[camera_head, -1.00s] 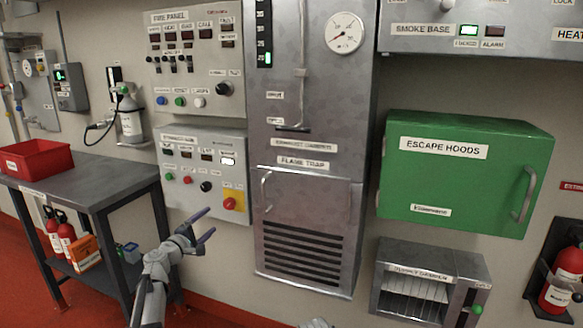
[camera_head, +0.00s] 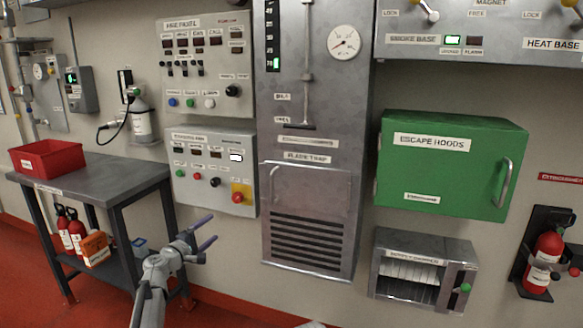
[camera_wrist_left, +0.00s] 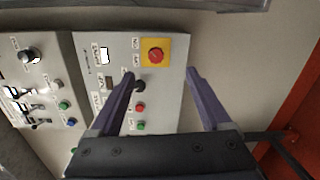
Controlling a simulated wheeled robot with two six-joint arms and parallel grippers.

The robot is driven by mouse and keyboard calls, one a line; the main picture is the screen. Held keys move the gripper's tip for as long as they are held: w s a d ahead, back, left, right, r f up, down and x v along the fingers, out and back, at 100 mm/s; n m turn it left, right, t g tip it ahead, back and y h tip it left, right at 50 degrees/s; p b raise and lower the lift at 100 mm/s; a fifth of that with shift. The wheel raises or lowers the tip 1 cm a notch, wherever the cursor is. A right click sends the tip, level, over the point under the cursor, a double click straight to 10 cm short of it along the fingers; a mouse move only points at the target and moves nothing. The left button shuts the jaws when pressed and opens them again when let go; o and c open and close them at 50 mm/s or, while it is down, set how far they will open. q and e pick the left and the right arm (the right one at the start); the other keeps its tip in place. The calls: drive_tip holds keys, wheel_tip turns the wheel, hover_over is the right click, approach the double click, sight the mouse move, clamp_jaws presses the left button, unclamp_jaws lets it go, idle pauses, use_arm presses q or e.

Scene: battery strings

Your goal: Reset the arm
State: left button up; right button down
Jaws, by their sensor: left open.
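My left gripper (camera_head: 203,233) is open and empty in the head view, in front of the wall below the lower control panel. It also shows in the left wrist view (camera_wrist_left: 160,88), its two purple fingers spread apart with nothing between them touching. Beyond the fingers in the wrist view is the lower control panel (camera_wrist_left: 172,82), with a red knob on a yellow plate (camera_wrist_left: 155,54) and small coloured buttons. The gripper appears apart from the panel. My right gripper is not in the head view; only a small pale piece shows at the bottom edge.
A grey table (camera_head: 95,180) with a red bin (camera_head: 47,158) stands at left. A metal cabinet (camera_head: 312,130), a green escape hoods box (camera_head: 445,165) and a small metal box (camera_head: 424,270) are on the wall. A red extinguisher (camera_head: 543,262) hangs at right. Red floor is open at lower left.

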use_arm(q)
drive_tip(key=s+d+m+g+h+p, duration=0.1)
drive_tip(key=s+d+m+g+p, duration=0.5)
drive_tip(key=s+d, duration=0.45)
drive_tip(key=s+d+m+g+p, duration=0.55)
drive_tip(key=s+d+p, duration=0.2)
drive_tip(key=d, duration=0.55)
drive_tip(key=s+a+r+m+g+y+p, duration=0.1)
drive_tip(key=s+r+m+g+y+p, duration=0.1)
drive_tip(key=s, duration=0.9)
drive_tip(key=s+a+r+m+g+y+p, duration=0.1)
drive_tip(key=s+m+y+p, duration=0.4)
drive_tip(key=s, duration=0.6)
drive_tip(key=a+g+y+p, duration=0.1)
drive_tip(key=g+y+p, duration=0.1)
drive_tip(key=p, duration=0.1)
drive_tip(key=shift+s+r+p, duration=0.3)
drive_tip(key=shift+r+p, duration=0.1)
drive_tip(key=shift+a, duration=0.1)
